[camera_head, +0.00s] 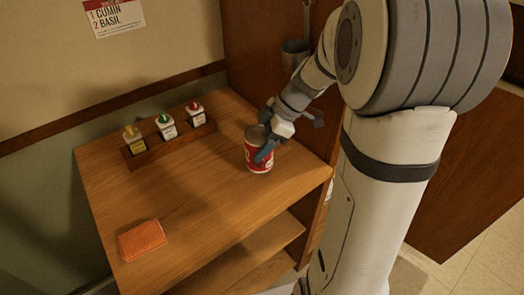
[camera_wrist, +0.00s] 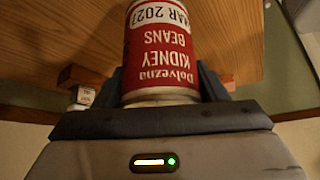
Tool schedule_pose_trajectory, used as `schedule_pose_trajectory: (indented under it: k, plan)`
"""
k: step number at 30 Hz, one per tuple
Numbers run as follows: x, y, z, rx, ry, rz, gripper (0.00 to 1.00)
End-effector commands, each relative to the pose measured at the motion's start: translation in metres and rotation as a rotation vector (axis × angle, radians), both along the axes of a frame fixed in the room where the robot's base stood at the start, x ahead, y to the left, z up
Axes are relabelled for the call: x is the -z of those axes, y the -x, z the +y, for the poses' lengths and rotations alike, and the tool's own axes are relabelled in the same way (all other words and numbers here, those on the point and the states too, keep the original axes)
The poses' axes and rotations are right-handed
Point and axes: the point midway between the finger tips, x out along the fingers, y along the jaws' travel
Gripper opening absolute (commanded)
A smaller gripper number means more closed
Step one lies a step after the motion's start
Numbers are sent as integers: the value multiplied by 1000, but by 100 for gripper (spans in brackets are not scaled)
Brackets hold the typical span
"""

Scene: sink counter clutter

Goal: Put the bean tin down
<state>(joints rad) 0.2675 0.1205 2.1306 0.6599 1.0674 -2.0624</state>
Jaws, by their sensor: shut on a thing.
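The bean tin (camera_head: 258,150) is a red and white can labelled kidney beans. It is upright over the right part of the wooden counter top (camera_head: 190,185); I cannot tell whether its base touches the wood. My gripper (camera_head: 266,147) is shut on the tin from the right side. In the wrist view the tin (camera_wrist: 160,50) fills the middle, label upside down, between the two dark fingers of my gripper (camera_wrist: 163,85).
A wooden rack (camera_head: 170,140) with yellow-, green- and red-capped bottles stands at the back of the counter. An orange cloth (camera_head: 141,240) lies at the front left. The counter middle is clear. A wooden panel (camera_head: 262,60) rises behind the tin.

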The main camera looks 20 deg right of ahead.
Motion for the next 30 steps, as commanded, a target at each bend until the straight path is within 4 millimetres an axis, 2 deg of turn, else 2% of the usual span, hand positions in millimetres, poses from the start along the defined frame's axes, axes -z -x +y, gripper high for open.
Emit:
schedule_pose_trajectory:
  k: [8,20,21,28,30]
  plan:
    - [33,0,2,-3,-1,3,28]
    - [38,0,2,-5,0,-1,28]
    - [37,0,3,-6,0,0,69]
    - [37,0,3,-6,0,1,88]
    - [37,0,3,-6,0,1,88]
